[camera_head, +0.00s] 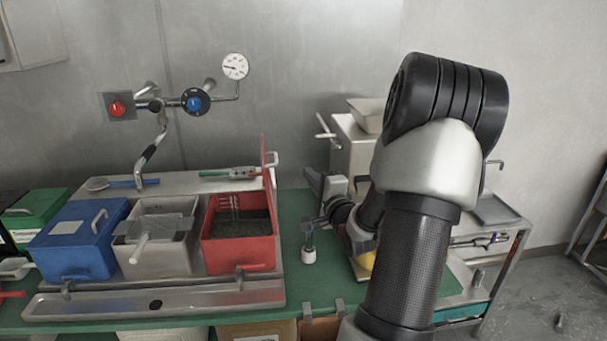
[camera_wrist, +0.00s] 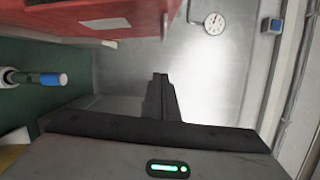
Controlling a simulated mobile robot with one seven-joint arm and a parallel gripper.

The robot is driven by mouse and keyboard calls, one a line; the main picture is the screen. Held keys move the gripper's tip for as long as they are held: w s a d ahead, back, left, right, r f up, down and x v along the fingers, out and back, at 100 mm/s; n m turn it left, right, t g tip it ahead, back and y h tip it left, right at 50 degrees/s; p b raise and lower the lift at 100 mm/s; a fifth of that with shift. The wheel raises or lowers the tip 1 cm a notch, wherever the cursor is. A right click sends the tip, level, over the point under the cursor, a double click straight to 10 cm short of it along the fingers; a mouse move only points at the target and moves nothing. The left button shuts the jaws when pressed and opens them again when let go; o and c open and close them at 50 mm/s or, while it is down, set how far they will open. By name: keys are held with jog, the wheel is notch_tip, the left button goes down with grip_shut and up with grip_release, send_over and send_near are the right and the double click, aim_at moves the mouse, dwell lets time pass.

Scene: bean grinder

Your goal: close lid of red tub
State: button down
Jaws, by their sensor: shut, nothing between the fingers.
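The red tub (camera_head: 238,252) stands open at the right end of the row of tubs, with dark contents inside. Its red lid (camera_head: 268,170) stands upright along the tub's right side, seen nearly edge-on, with a pale handle near its top. The lid's red outer face (camera_wrist: 60,30) fills the upper left of the wrist view, with a pale label and a handle edge. My gripper (camera_head: 309,177) is to the right of the lid, apart from it. In the wrist view my gripper (camera_wrist: 160,78) is shut and empty, its fingers pointing toward the grey wall.
A grey tub (camera_head: 155,255), a blue tub (camera_head: 75,250) and a green tub (camera_head: 35,217) stand to the left. A faucet (camera_head: 150,155) rises behind them. A metal machine (camera_head: 350,140) stands behind my arm. Green bench surface (camera_head: 295,215) shows between the red tub and my arm.

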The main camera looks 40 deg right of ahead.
jog(key=w+a+p, duration=0.1)
jog(key=w, duration=0.8)
jog(key=shift+w+r, duration=0.15)
jog(key=shift+r, duration=0.1)
jog(key=shift+a, duration=0.1)
